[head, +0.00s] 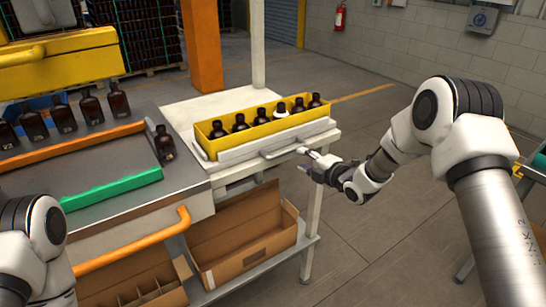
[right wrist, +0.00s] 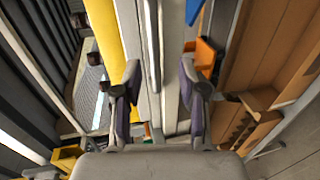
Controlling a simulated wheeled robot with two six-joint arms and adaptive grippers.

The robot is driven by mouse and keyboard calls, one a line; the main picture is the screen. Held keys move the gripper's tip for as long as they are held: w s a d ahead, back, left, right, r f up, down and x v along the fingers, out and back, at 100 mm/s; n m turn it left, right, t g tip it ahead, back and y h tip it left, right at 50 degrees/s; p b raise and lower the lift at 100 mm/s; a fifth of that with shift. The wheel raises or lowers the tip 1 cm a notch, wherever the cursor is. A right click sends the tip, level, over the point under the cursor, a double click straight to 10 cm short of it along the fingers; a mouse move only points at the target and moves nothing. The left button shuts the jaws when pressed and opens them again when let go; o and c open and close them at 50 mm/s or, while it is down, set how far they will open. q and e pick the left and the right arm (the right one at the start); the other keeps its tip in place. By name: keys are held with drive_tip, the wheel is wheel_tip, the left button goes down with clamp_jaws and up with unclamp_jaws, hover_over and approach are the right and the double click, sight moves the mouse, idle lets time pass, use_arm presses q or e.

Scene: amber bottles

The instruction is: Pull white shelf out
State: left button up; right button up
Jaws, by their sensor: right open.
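The white shelf (head: 240,152) has a pale front with a bar handle (head: 287,150) and sits on a white table, carrying a yellow bin (head: 217,144) of amber bottles. My right gripper (head: 308,160) is beside the right end of the handle, its fingers pointing left toward it. In the right wrist view the two fingers (right wrist: 162,85) are spread apart, with pale bars running between and beyond them. I see no contact with the handle, and the exact gap is hard to tell. My left arm shows at the lower left; its gripper is out of frame.
An open cardboard box (head: 245,245) lies on the lower rack. An orange rail (head: 135,242) and a grey counter with several amber bottles (head: 90,108) are at the left. Open floor (head: 375,255) lies to the right of the table.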

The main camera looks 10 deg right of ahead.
sight(290, 152)
drive_tip(key=x, duration=0.2)
drive_tip(key=p+x, duration=0.1)
drive_tip(key=r+p+x, duration=0.1)
drive_tip(key=x, duration=0.1)
drive_tip(key=shift+w+a, duration=0.25)
drive_tip(key=shift+a, duration=0.2)
use_arm(q)
drive_tip(key=shift+s+r, duration=0.3)
drive_tip(key=shift+r, duration=0.25)
drive_tip(key=shift+s+r, duration=0.25)
drive_tip(key=shift+r, duration=0.25)
use_arm(e)
drive_tip(key=shift+w+f, duration=0.1)
drive_tip(key=shift+f, duration=0.05)
clamp_jaws()
